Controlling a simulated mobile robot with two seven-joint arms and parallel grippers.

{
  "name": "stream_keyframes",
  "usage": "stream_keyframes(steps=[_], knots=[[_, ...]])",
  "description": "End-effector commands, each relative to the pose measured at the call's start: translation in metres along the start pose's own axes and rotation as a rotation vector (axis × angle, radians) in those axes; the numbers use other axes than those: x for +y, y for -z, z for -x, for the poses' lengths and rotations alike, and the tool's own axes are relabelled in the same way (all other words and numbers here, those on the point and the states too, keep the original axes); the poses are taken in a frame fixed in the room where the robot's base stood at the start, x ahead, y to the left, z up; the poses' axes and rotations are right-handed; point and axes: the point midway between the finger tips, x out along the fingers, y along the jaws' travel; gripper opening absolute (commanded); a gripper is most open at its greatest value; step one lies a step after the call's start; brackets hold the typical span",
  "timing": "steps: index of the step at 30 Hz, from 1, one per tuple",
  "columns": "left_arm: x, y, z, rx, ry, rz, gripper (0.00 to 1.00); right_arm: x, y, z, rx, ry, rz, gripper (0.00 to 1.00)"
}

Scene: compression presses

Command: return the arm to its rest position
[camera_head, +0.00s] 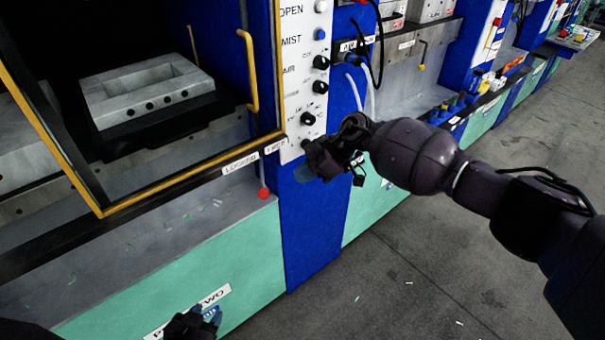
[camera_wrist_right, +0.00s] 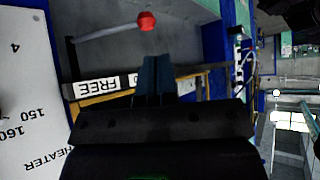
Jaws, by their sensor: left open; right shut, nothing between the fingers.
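My right arm (camera_head: 415,157) reaches in from the right in the head view. Its gripper (camera_head: 308,173) is beside the blue column, just below the panel of knobs. The right wrist view shows the right gripper's fingers (camera_wrist_right: 157,78) together, with nothing between them. My left gripper (camera_head: 211,314) shows only in part at the bottom edge of the head view, in front of the green lower panel. It is open, and most of its arm is out of view.
A lever with a red knob (camera_head: 262,193) hangs near the right gripper; its red knob (camera_wrist_right: 146,22) also shows in the right wrist view. A yellow-framed press door (camera_head: 190,182) stands left, with a metal mould (camera_head: 150,103) behind.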

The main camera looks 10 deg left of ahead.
Motion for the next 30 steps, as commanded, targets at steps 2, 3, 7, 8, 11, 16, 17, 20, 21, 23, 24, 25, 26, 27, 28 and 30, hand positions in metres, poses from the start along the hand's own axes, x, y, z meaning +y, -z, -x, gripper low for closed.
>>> stream_keyframes(steps=[2, 3, 7, 8, 11, 16, 17, 20, 21, 23, 24, 25, 26, 27, 28, 30], knots=[[0.0, 0.0, 0.0, 0.001, 0.0, 0.0, 0.43, 0.0, 0.0, 0.0, 0.0, 0.0, 0.0, 0.0], [0.0, 0.0, 0.0, 0.001, 0.0, 0.0, 0.43, 0.0, 0.0, 0.0, 0.0, 0.0, 0.0, 0.0], [0.0, 0.0, 0.0, 0.001, 0.0, 0.0, 0.43, -0.002, 0.0, -0.002, 0.011, 0.0, 0.001, 0.0], [0.0, 0.0, 0.0, 0.001, 0.0, 0.0, 0.43, -0.003, 0.0, -0.004, 0.023, 0.001, 0.001, 0.0], [0.0, -0.001, 0.0, 0.0, 0.0, 0.001, 0.43, -0.013, 0.001, -0.016, 0.103, -0.007, 0.009, 0.0], [0.0, -0.003, -0.002, 0.001, 0.001, 0.001, 0.43, -0.038, 0.01, -0.04, 0.357, -0.078, 0.024, 0.0], [0.0, -0.003, -0.002, 0.002, 0.001, 0.001, 0.43, -0.042, 0.011, -0.043, 0.403, -0.1, 0.024, 0.0], [0.001, -0.003, -0.003, 0.003, 0.001, 0.001, 0.43, -0.052, 0.013, -0.046, 0.546, -0.189, 0.013, 0.0], [0.001, -0.004, -0.003, 0.004, 0.001, 0.001, 0.43, -0.056, 0.013, -0.046, 0.598, -0.23, 0.003, 0.0], [0.001, -0.004, -0.003, 0.005, 0.001, 0.001, 0.43, -0.061, 0.011, -0.044, 0.668, -0.296, -0.014, 0.0], [0.001, -0.004, -0.004, 0.006, 0.001, 0.001, 0.43, -0.064, 0.008, -0.042, 0.71, -0.343, -0.029, 0.0], [0.001, -0.004, -0.004, 0.007, 0.001, 0.001, 0.43, -0.066, 0.006, -0.041, 0.739, -0.379, -0.041, 0.0], [0.001, -0.003, -0.004, 0.008, 0.001, 0.001, 0.43, -0.067, 0.002, -0.038, 0.765, -0.419, -0.055, 0.0], [0.001, -0.003, -0.004, 0.009, 0.001, 0.001, 0.43, -0.07, -0.003, -0.035, 0.797, -0.471, -0.074, 0.0], [0.001, -0.003, -0.004, 0.01, 0.001, 0.001, 0.43, -0.072, -0.007, -0.032, 0.817, -0.511, -0.092, 0.0], [0.001, -0.003, -0.005, 0.012, 0.001, 0.001, 0.43, -0.076, -0.02, -0.024, 0.856, -0.606, -0.133, 0.0]])
